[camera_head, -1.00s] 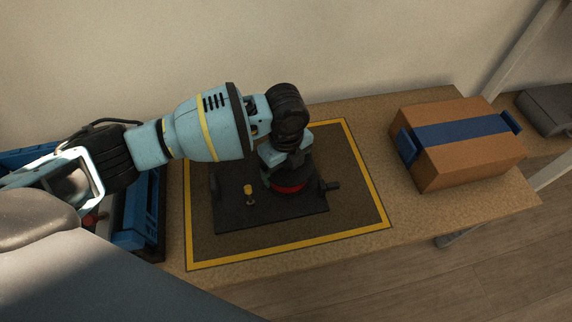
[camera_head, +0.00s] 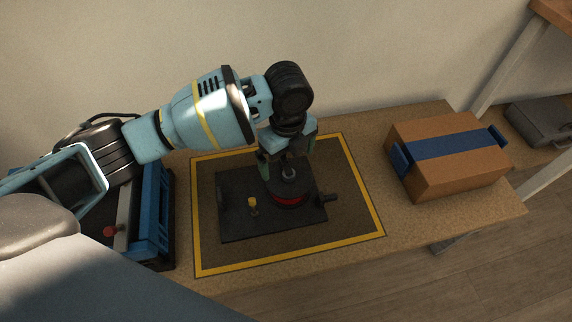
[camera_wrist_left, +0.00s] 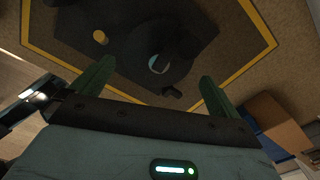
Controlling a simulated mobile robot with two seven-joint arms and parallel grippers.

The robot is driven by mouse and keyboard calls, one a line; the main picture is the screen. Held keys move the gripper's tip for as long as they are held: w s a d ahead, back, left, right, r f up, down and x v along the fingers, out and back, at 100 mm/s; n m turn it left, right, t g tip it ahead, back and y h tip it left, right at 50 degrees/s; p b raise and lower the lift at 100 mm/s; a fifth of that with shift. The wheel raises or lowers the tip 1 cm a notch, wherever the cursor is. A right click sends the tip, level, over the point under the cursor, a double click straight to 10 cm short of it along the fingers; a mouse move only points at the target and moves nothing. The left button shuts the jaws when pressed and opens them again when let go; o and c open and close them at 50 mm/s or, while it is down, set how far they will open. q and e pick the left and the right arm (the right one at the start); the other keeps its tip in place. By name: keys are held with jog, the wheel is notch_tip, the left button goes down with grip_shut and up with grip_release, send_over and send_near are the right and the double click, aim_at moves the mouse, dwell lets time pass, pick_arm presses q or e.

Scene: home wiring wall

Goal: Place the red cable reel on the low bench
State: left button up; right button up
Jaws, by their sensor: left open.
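The red cable reel (camera_head: 288,200) sits on a black base plate (camera_head: 236,228) on the low bench (camera_head: 420,220), inside a yellow-bordered rectangle. It has a dark round top with a pale centre stud, and a red band shows at its front. My left gripper (camera_head: 284,164) is open and empty just above the reel, partly covering its far side. In the left wrist view, the reel (camera_wrist_left: 158,48) shows as a dark disc between the spread green fingers of the left gripper (camera_wrist_left: 158,72). My right gripper is not in view.
A yellow-topped peg (camera_head: 252,204) and a black side handle (camera_head: 331,197) are on the plate. A brown box with a blue band (camera_head: 440,170) stands on the right. A blue crate (camera_head: 157,225) is at the left. A wall (camera_head: 350,50) rises behind.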

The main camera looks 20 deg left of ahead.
pick_arm(q)
notch_tip(320, 180, up, 2)
jog(key=shift+r, duration=0.15)
jog(key=shift+p, duration=0.3)
